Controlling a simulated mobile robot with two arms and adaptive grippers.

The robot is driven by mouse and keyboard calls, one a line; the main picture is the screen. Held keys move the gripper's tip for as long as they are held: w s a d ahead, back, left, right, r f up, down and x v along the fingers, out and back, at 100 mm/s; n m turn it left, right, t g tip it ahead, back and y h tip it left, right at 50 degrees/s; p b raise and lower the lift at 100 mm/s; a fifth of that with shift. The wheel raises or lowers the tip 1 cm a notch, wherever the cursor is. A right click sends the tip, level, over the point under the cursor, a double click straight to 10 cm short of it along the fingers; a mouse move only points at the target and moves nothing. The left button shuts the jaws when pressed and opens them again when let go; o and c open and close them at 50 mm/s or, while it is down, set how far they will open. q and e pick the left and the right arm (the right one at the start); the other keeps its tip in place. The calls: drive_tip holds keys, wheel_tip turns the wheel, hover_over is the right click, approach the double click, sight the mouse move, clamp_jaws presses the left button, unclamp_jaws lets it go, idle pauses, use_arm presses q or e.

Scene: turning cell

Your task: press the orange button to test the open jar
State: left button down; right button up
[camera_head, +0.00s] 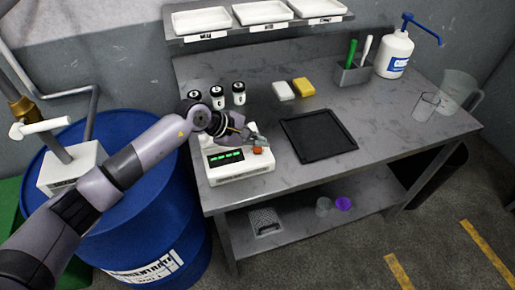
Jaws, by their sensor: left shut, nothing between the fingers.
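The orange button (258,150) is on the right side of the top of a white tester (240,179) with a green lit display (226,158). The tester stands at the left front of the grey bench. My left gripper (261,142) is shut and empty, with its fingertips right at the button. I cannot tell whether they touch it. My arm and gripper hide part of the tester's top. I cannot make out an open jar there. Several small white jars with dark tops (217,97) stand behind the gripper. My right gripper is not in view.
A black tray (318,136) lies right of the tester. Behind it are a white block (283,90) and a yellow one (303,87). A brush holder (352,75), pump bottle (394,54) and clear beakers (426,106) stand farther right. A blue drum (165,225) is left.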

sight(259, 151)
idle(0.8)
use_arm(q)
drive_tip(key=shift+f+b, duration=0.5)
drive_tip(key=shift+b, duration=0.2)
drive_tip(key=shift+f+b, duration=0.4)
drive_tip(key=shift+b, duration=0.2)
idle(0.5)
drive_tip(key=shift+r, duration=0.85)
drive_tip(key=shift+r+p, duration=1.1)
drive_tip(key=shift+r, duration=1.45)
drive_tip(key=shift+d, duration=0.1)
